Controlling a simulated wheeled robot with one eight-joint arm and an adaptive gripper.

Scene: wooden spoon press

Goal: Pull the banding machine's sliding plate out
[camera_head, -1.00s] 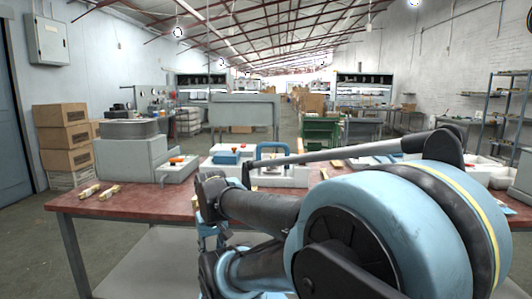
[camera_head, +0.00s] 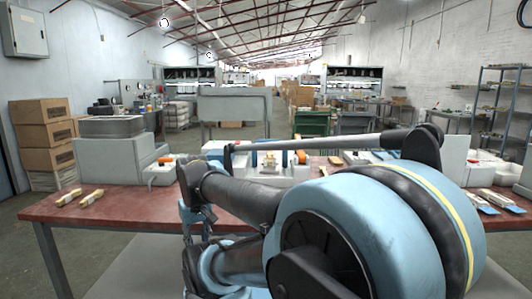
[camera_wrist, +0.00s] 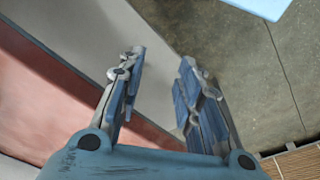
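Several machines stand along the table; I cannot tell for certain which is the banding machine. A low white unit (camera_head: 288,169) with blue and orange parts sits at the middle, partly behind my arm. No sliding plate can be made out clearly. My gripper (camera_wrist: 160,72) is open and empty in the wrist view, its fingers apart over the floor and a pale surface beside the red tabletop. It touches no machine there. My arm mostly hides it in the head view.
The red table (camera_head: 115,207) spans the view. Wooden bundles (camera_head: 80,196) lie at its left front, and other bundles (camera_head: 490,198) at the right. Stacked cardboard boxes (camera_head: 45,135) stand on the left floor. The table's left front is otherwise clear.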

